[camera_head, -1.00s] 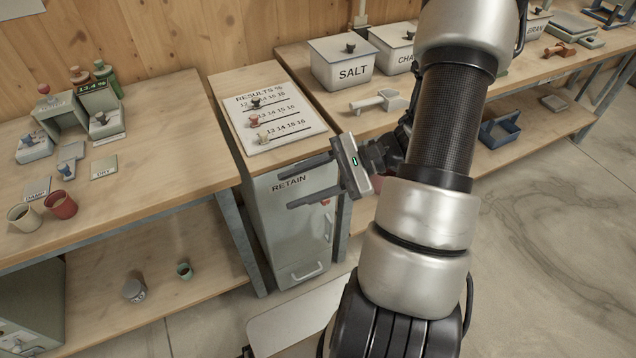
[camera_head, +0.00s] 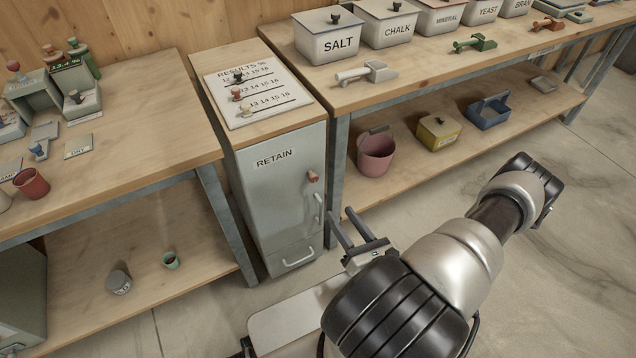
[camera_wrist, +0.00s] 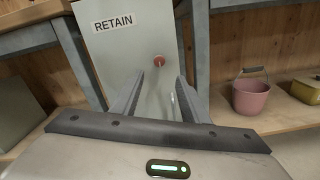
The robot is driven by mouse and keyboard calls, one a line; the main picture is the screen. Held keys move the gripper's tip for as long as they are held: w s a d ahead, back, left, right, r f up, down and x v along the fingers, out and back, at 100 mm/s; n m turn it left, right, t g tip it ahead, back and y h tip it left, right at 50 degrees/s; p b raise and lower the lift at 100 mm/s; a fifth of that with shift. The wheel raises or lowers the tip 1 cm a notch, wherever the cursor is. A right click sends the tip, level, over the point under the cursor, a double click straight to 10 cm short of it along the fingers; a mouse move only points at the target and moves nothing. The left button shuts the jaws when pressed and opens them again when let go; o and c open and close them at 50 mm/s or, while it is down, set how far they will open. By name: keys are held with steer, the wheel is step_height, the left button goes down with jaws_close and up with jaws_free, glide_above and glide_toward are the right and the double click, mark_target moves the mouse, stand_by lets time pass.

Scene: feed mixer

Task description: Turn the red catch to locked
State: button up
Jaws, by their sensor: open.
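The red catch (camera_head: 313,177) is a small knob on the front of the grey RETAIN cabinet (camera_head: 270,205), near the upper right of its door. It also shows in the wrist view (camera_wrist: 159,61), a little above the gap between my fingers. I see no readable locked mark beside it. My gripper (camera_head: 358,228) is open and empty, in front of the cabinet's lower right side and below the catch, apart from it. In the wrist view its two fingers (camera_wrist: 155,98) point toward the door. A vertical handle (camera_head: 318,208) sits just below the catch.
A drawer pull (camera_head: 298,258) is low on the cabinet. A results board (camera_head: 255,90) with sliding knobs lies on top. Floor in front is partly clear.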

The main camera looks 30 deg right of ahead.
mark_target(315, 179)
steer(key=w, duration=0.5)
steer(key=w+b, duration=0.1)
steer(key=w, duration=0.8)
steer(key=shift+w+a+b, duration=0.3)
steer(key=shift+b, duration=0.05)
jaws_close()
